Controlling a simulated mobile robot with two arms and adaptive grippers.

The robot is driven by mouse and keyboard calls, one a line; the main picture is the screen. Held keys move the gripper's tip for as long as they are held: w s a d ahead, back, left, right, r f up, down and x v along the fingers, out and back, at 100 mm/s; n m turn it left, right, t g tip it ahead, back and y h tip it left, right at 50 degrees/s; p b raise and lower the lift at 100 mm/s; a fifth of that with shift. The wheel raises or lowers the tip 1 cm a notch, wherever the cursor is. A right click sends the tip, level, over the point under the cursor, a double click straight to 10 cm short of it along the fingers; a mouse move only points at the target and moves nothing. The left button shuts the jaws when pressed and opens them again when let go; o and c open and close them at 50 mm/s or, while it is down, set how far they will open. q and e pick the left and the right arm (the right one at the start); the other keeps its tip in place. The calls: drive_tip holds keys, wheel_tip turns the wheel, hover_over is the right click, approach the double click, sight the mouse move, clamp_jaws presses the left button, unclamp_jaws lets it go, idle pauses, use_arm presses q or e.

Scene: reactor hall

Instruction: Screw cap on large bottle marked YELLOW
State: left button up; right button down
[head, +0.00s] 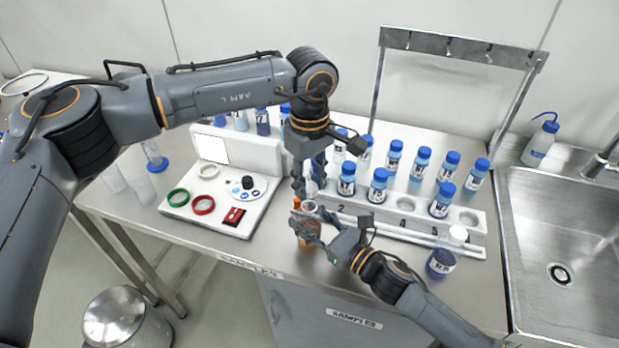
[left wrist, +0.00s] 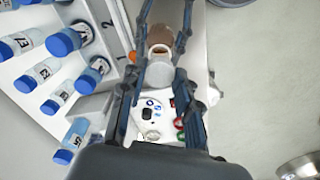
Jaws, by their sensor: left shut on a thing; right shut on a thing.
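A large bottle with amber-brown contents (head: 308,241) stands near the front edge of the bench; its label cannot be read. My right gripper (head: 306,228) is shut around its upper body. My left gripper (head: 309,190) points down just above the bottle mouth. In the left wrist view its fingers (left wrist: 160,72) are shut on a whitish cap (left wrist: 158,77), with the brown bottle (left wrist: 160,38) directly beyond it. Whether the cap touches the neck cannot be told. The cap is mostly hidden by the fingers in the head view.
A rack (head: 477,232) of several blue-capped bottles stands behind and to the right. A white-capped bottle with purple liquid (head: 442,258) stands at the front right. A white tray (head: 232,228) with rings lies left. The sink (head: 590,285) is far right.

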sight(309, 221)
use_arm(q)
drive_tip(key=shift+f, duration=0.35)
drive_tip(key=shift+f, duration=0.9)
drive_tip(key=shift+f, duration=0.55)
idle(0.4)
drive_tip(key=m, duration=1.5)
drive_tip(key=shift+m, duration=0.4)
drive_tip(key=m, duration=0.3)
drive_tip(key=shift+a+m, duration=0.1)
drive_tip(key=shift+m, duration=0.3)
